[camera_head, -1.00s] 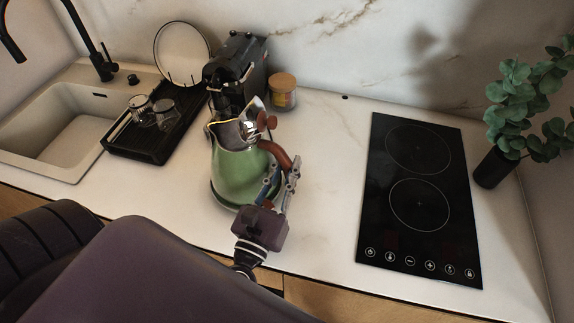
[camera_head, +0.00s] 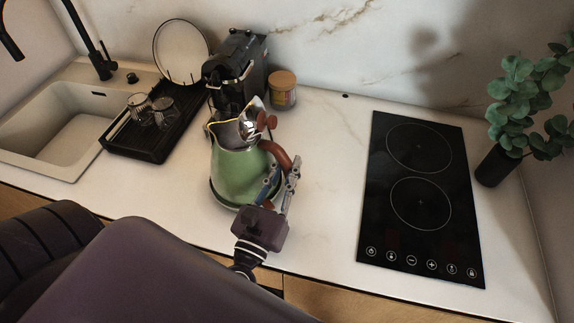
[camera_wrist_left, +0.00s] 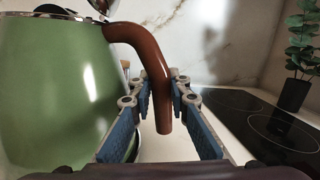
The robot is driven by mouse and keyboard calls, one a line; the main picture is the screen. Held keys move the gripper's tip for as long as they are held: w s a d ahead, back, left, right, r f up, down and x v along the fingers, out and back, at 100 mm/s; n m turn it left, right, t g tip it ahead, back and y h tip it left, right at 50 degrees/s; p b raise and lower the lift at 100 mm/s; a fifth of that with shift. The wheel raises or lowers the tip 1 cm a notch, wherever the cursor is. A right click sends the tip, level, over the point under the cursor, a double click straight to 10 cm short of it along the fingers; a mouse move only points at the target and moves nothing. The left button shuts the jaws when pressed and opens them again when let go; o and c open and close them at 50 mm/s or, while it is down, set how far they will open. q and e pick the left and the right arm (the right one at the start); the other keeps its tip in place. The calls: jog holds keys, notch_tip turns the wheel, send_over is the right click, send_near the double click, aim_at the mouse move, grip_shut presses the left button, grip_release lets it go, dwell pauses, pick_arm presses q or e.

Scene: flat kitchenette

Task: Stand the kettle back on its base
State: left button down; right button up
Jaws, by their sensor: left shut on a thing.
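The green kettle (camera_head: 238,172) stands roughly upright on the counter's middle, its metal lid (camera_head: 250,128) tipped open. Its brown handle (camera_head: 282,156) points right. My left gripper (camera_head: 277,183) is shut on the lower part of this handle. The left wrist view shows the handle (camera_wrist_left: 163,95) between the blue finger pads, with the green body (camera_wrist_left: 55,95) to the left. A dark rim of the base (camera_head: 218,201) shows under the kettle's lower left edge. Most of the base is hidden, and I cannot tell whether the kettle is fully seated. My right gripper is not in view.
A black coffee machine (camera_head: 235,72) stands close behind the kettle, beside a lidded jar (camera_head: 283,90). A black rack (camera_head: 150,140) with glasses and the sink (camera_head: 60,150) are at left. The hob (camera_head: 417,237) and a plant (camera_head: 528,105) are at right. Counter between kettle and hob is clear.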

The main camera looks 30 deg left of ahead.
pick_arm(q)
jog(key=shift+f+b, duration=0.1)
jog(key=shift+b, duration=0.25)
jog(key=c, duration=2.1)
grip_release()
jog(key=shift+s+d+f, duration=0.1)
jog(key=shift+f, duration=0.3)
jog(key=shift+s+f, duration=0.1)
jog(key=shift+s, duration=0.2)
jog(key=s+b, duration=0.2)
jog(key=s, duration=0.1)
jog(key=s+d+b, duration=0.1)
jog(key=s+b, duration=0.1)
jog(key=s, duration=0.1)
jog(key=s+f+b, duration=0.1)
jog(key=s+b, duration=0.1)
jog(key=s, duration=0.2)
jog(key=shift+d, duration=0.15)
